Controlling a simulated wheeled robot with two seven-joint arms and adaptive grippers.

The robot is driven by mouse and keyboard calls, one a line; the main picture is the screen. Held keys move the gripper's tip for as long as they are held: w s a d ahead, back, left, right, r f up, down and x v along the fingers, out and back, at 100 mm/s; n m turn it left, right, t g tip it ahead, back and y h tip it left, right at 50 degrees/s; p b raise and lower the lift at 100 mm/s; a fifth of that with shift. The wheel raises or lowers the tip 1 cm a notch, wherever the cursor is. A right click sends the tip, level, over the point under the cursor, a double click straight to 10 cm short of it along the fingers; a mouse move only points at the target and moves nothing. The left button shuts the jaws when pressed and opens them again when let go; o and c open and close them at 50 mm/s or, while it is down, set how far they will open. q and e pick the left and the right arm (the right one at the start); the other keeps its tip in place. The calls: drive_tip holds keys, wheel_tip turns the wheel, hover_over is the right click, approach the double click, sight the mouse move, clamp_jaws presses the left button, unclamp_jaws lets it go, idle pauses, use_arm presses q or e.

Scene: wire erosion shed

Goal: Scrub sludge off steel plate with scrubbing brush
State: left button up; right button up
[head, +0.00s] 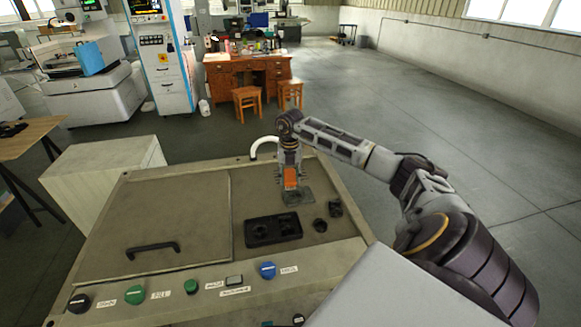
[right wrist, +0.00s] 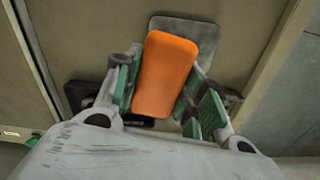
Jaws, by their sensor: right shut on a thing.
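My right gripper (head: 291,182) reaches down over the machine top and is shut on the orange scrubbing brush (head: 290,175). In the right wrist view the brush (right wrist: 165,75) sits between the green finger pads, its orange back facing the camera and its bristles hidden. The dark grey steel plate (head: 301,196) lies flat on the machine top below the brush; its far part also shows in the wrist view (right wrist: 204,33). I cannot tell whether the brush touches the plate, and no sludge can be made out. My left gripper is not in view.
A black tray (head: 259,238) with recesses lies in front of the plate. A lid with a black handle (head: 152,248) is at left. Knobs (head: 267,270) line the front edge.

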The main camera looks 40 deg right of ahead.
drive_tip(key=shift+w+f+n, duration=0.1)
drive_tip(key=shift+w+n, duration=0.25)
drive_tip(key=shift+n, duration=0.15)
